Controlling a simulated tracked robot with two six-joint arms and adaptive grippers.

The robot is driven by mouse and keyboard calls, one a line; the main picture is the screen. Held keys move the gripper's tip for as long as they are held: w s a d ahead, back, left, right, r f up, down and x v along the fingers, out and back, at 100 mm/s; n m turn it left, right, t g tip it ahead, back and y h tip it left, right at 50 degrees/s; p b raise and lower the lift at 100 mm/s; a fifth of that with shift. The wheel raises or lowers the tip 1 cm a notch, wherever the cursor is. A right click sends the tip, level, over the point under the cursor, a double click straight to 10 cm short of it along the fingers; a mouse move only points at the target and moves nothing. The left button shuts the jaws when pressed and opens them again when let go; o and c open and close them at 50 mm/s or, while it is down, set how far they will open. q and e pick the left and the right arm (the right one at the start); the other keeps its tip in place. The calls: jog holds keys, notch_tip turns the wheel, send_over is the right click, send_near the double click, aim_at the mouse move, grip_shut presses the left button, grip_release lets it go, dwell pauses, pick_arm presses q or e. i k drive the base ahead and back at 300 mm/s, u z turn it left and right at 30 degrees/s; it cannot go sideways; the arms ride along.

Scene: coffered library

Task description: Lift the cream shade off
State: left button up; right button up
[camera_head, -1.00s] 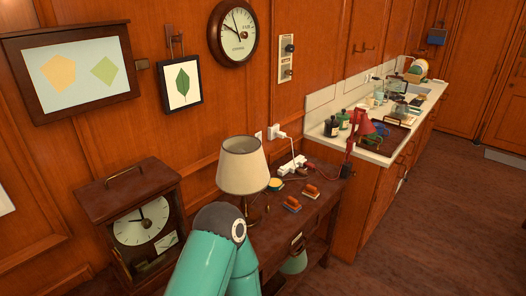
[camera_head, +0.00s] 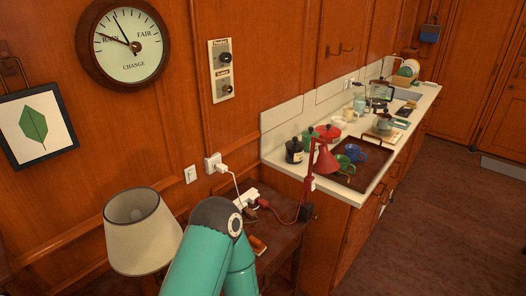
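The cream shade (camera_head: 143,236) is at the lower left in the head view, a tapered fabric cone with an open top through which a pale inside shows. It appears upright or slightly tilted. The lamp's stem and base are out of sight below it. My teal arm (camera_head: 205,262) rises from the bottom edge just right of the shade and covers part of the small table (camera_head: 284,240). Neither gripper is in the frame, so I cannot see what holds or touches the shade.
A red desk lamp (camera_head: 323,160) stands at the table's right end, beside a white power strip (camera_head: 246,198) with cables. A counter (camera_head: 350,190) to the right carries a dark tray, mugs and jars. A wall barometer (camera_head: 124,42) and leaf picture (camera_head: 36,128) hang above left.

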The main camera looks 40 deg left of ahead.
aim_at(144, 245)
jog(key=z, duration=0.1)
jog(key=i, duration=1.05)
jog(key=u, duration=1.45)
jog(key=i, duration=0.25)
jog(key=u, duration=2.45)
jog(key=k, duration=0.55)
jog(key=u, duration=0.15)
jog(key=i, duration=0.55)
jog(key=z, duration=0.25)
jog(key=k, duration=0.2)
jog(key=u, duration=0.1)
